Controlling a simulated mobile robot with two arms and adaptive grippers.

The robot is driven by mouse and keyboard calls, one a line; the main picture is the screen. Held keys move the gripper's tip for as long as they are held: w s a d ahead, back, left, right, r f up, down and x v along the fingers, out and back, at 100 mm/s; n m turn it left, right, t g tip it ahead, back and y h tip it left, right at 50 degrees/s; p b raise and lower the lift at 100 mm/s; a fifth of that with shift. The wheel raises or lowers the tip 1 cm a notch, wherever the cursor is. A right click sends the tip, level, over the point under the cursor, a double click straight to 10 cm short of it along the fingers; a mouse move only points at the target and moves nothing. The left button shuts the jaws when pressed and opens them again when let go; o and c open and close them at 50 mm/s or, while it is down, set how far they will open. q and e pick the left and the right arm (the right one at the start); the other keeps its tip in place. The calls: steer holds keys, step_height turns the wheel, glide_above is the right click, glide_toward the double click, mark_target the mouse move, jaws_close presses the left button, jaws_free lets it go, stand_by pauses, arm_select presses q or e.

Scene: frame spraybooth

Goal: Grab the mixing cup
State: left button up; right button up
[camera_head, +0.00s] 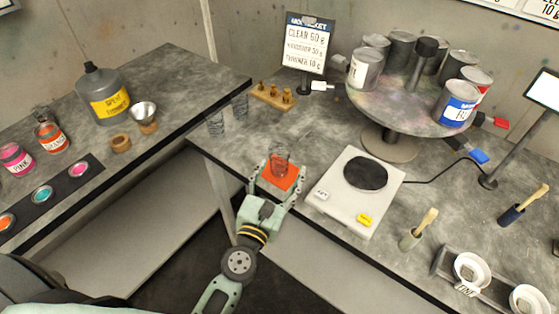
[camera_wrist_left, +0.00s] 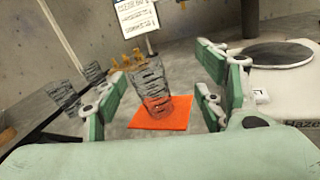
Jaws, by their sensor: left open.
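The mixing cup (camera_head: 280,158) is a clear cup with dark markings. It stands upright on an orange square mat (camera_head: 275,178) near the front edge of the grey table. In the left wrist view the cup (camera_wrist_left: 150,90) stands on the orange mat (camera_wrist_left: 171,122), between and beyond my open fingers. My left gripper (camera_head: 276,190) is open, with its fingers reaching to either side of the mat. In the left wrist view the fingers of the gripper (camera_wrist_left: 160,100) stand apart with nothing held. My right gripper is not in view.
A white scale (camera_head: 335,215) with a dark round plate stands right of the mat. Two clear cups (camera_head: 216,124) (camera_head: 240,104) stand behind left. A wooden holder (camera_head: 272,96), a recipe sign (camera_head: 304,45) and a turntable of cans (camera_head: 375,110) are farther back.

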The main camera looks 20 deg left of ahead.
mark_target(277, 162)
arm_select(q)
steer(key=shift+w+a+f+n+y, duration=0.1)
steer(key=shift+a+f+n+y, duration=0.2)
steer(key=shift+n, duration=0.3)
steer(key=shift+w+a+f+n+y, duration=0.15)
steer(key=shift+a+n+y, duration=0.2)
steer(key=shift+n, duration=0.25)
steer(key=shift+w+a+f+n+y, duration=0.15)
steer(key=shift+a+n+y, duration=0.15)
steer(key=shift+n, duration=0.2)
steer(key=w, duration=0.2)
steer(key=w+p, duration=0.1)
steer(key=w, duration=0.2)
steer(key=w+f, duration=0.1)
steer(key=w, duration=0.1)
steer(key=shift+w+a, duration=0.25)
steer(key=shift+a, duration=0.05)
steer(key=shift+s, duration=0.1)
steer(key=shift+c, duration=0.4)
steer(key=c, duration=0.8)
steer(key=shift+c, duration=0.2)
steer(key=shift+r+p, duration=0.1)
steer(key=shift+p, duration=0.25)
